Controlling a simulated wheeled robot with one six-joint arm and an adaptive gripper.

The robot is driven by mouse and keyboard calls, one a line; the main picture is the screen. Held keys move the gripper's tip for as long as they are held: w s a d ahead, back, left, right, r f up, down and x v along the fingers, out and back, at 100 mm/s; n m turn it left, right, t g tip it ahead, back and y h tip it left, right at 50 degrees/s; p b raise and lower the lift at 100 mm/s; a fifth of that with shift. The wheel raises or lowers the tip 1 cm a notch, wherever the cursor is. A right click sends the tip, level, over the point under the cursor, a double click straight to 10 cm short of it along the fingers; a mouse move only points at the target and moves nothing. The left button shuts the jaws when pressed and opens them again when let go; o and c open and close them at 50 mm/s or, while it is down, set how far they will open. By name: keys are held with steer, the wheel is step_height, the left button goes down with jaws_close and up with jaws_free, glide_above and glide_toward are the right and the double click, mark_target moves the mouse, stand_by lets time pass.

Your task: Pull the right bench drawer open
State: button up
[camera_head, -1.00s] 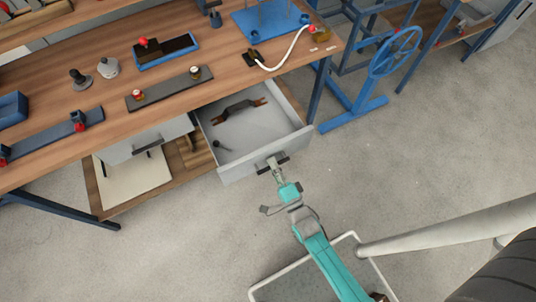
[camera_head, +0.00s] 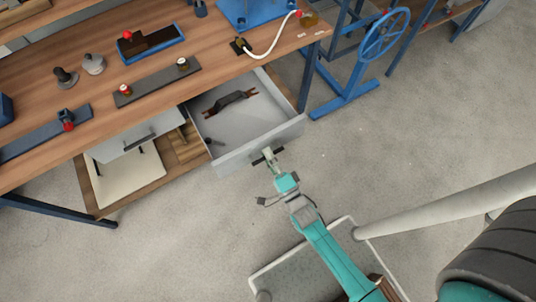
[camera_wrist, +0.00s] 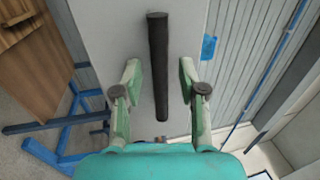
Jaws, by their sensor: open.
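The right bench drawer (camera_head: 262,105) stands pulled out from under the wooden bench, its grey tray exposed. A dark brown part and a small dark item lie inside. Its dark bar handle (camera_head: 259,161) is on the grey front panel (camera_head: 230,160). My gripper (camera_head: 269,155) is at the handle from the front. In the wrist view the black handle (camera_wrist: 159,60) lies between the two open fingers of my gripper (camera_wrist: 159,68), with a gap on either side. The head view is too small to show the fingertips clearly.
The left drawer (camera_head: 135,140) has a handle and sits left of the open one, above a lower shelf (camera_head: 168,165). A blue stand with a handwheel (camera_head: 385,38) is to the right. Grey floor (camera_head: 400,135) is clear in front of the stand.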

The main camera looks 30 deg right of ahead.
steer(key=s+f, duration=0.2)
steer(key=s, duration=0.9)
steer(key=shift+s+f, duration=0.15)
steer(key=shift+s, duration=0.1)
steer(key=s+r+n+g, duration=0.5)
steer(key=s+r+n, duration=1)
steer(key=r+n, duration=0.3)
step_height(320, 180, up, 2)
steer(key=shift+s, duration=0.2)
